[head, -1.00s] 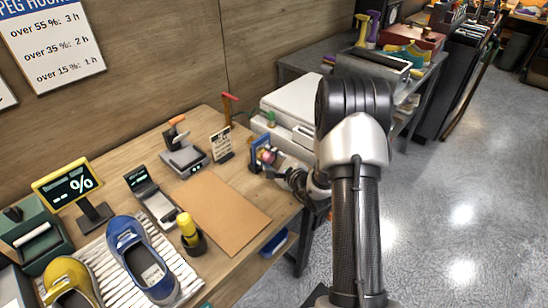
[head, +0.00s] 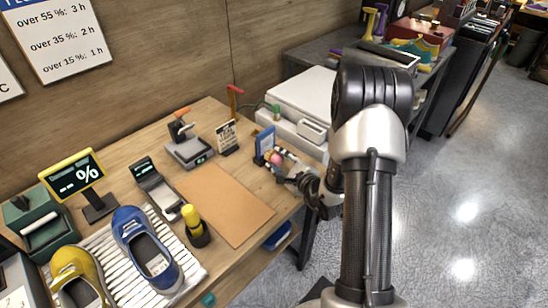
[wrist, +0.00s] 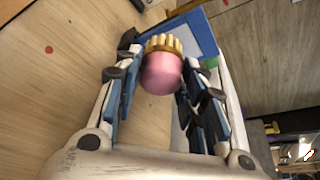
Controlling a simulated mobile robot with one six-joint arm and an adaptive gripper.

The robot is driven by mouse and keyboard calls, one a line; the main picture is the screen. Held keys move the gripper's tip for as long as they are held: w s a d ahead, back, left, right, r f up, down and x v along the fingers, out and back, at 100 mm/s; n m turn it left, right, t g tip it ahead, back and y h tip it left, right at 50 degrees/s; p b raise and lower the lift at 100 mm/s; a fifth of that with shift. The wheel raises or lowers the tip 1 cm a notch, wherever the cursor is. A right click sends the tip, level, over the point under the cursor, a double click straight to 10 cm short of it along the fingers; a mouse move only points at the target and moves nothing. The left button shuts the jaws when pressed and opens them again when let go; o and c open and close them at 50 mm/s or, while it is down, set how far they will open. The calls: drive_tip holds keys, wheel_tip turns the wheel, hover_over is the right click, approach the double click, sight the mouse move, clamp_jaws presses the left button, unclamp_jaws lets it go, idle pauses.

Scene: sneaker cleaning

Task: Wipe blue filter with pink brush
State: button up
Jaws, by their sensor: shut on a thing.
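The pink brush (wrist: 162,78) has a rounded pink body and a ring of yellow bristles. My gripper (wrist: 160,64) is shut on the pink body, with the bristles pointing away from the wrist. The blue filter (wrist: 203,36), a blue frame around a pale panel, stands just beyond the bristles in the wrist view. In the head view the filter (head: 264,143) stands upright near the table's right end, and my gripper (head: 279,159) is at its right front side. The bristles look very close to the frame; I cannot tell whether they touch it.
A white machine (head: 301,108) stands behind and right of the filter. A small sign (head: 227,136) and an orange-handled device (head: 187,146) stand to its left. A brown mat (head: 226,205) lies clear in front. Blue and yellow shoes stand farther left.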

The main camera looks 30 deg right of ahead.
drive_tip(key=shift+s+d, duration=0.2)
drive_tip(key=shift+s, duration=0.3)
drive_tip(key=shift+s+d, duration=0.15)
drive_tip(key=shift+s, duration=0.3)
drive_tip(key=shift+s+d, duration=0.3)
drive_tip(key=shift+s, duration=0.45)
drive_tip(key=shift+s+d, duration=0.25)
drive_tip(key=shift+s, duration=0.45)
drive_tip(key=shift+w, duration=0.15)
drive_tip(key=shift+w+a, duration=0.4)
drive_tip(key=shift+w, duration=0.7)
drive_tip(key=shift+w+a, duration=0.4)
drive_tip(key=shift+w, duration=0.65)
drive_tip(key=shift+w+a, duration=0.4)
drive_tip(key=shift+w, duration=0.7)
drive_tip(key=shift+w+a, duration=0.3)
drive_tip(key=shift+w, duration=0.55)
drive_tip(key=shift+d, duration=0.1)
